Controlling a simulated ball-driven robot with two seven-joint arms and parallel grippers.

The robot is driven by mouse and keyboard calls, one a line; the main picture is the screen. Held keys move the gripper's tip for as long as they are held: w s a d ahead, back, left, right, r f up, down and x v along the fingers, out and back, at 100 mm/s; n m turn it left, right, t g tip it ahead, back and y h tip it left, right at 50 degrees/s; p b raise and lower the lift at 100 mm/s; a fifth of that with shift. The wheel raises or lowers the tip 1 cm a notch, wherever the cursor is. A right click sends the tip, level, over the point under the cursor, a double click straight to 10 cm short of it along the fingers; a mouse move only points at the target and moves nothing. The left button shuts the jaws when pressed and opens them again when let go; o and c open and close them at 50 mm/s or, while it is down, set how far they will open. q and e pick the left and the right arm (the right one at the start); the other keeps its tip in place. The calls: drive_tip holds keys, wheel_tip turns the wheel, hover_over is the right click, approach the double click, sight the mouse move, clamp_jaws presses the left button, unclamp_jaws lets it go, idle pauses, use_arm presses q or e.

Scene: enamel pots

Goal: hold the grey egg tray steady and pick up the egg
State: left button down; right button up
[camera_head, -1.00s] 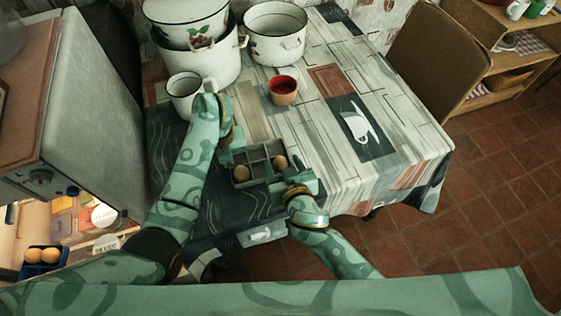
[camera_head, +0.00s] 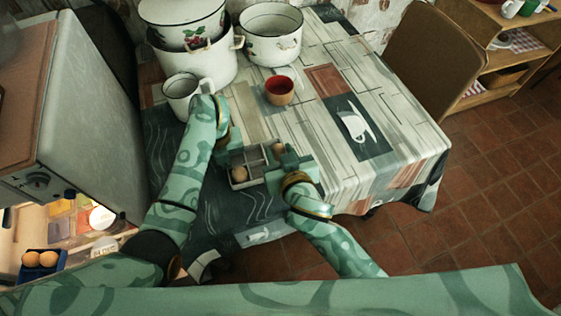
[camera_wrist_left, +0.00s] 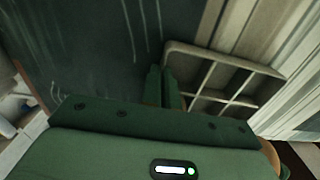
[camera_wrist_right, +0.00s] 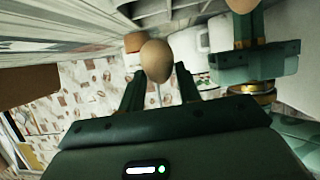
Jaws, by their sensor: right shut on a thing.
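The grey egg tray (camera_head: 240,183) lies on the table, its right part hidden behind my right gripper. One brown egg (camera_head: 239,173) sits in its near left compartment. My right gripper (camera_head: 282,153) is shut on another brown egg (camera_head: 278,148), held over the tray's right side. That egg (camera_wrist_right: 156,60) shows between the fingers in the right wrist view. My left gripper (camera_head: 230,152) is at the tray's left wall. In the left wrist view its fingers (camera_wrist_left: 165,88) are close together at the tray's corner (camera_wrist_left: 172,48); whether they clamp the wall is hidden.
A red cup (camera_head: 279,91), a white mug (camera_head: 183,92) and enamel pots (camera_head: 270,38) stand behind the tray. A blue holder (camera_head: 38,270) with two eggs is at the lower left in the open fridge. The table's right side is clear.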

sight(281, 145)
wheel_tip(281, 145, up, 4)
drive_tip(key=shift+r, duration=0.1)
use_arm(q)
drive_tip(key=c, duration=1.6)
unclamp_jaws()
wheel_tip(281, 145, up, 12)
